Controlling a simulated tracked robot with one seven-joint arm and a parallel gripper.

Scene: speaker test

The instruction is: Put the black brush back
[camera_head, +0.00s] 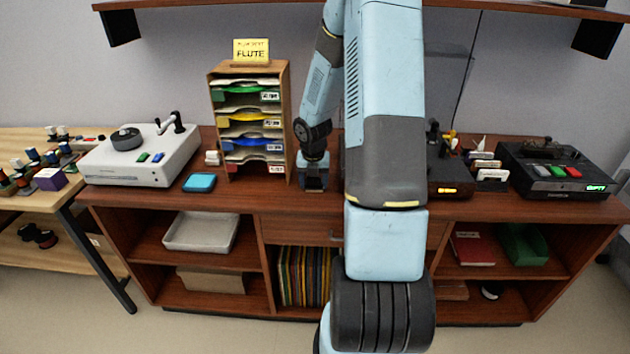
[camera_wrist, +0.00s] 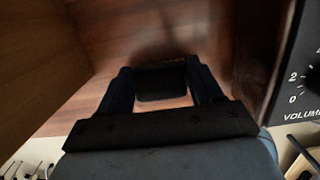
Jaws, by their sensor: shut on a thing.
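My gripper (camera_head: 313,178) points down at the counter, just right of the wooden letter rack, in the head view. In the wrist view my gripper (camera_wrist: 160,76) is shut on a dark block, which I take for the black brush (camera_wrist: 161,86). It sits between the two fingers, close over or on the brown wood; I cannot tell if it touches. In the head view I cannot make the brush out from the fingers.
The rack (camera_head: 283,110) stands close left of my gripper. A black device with a volume knob (camera_wrist: 312,78) is close on the right. A white turntable unit (camera_head: 140,158) and blue pad (camera_head: 199,182) are further left. My arm hides the counter's middle.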

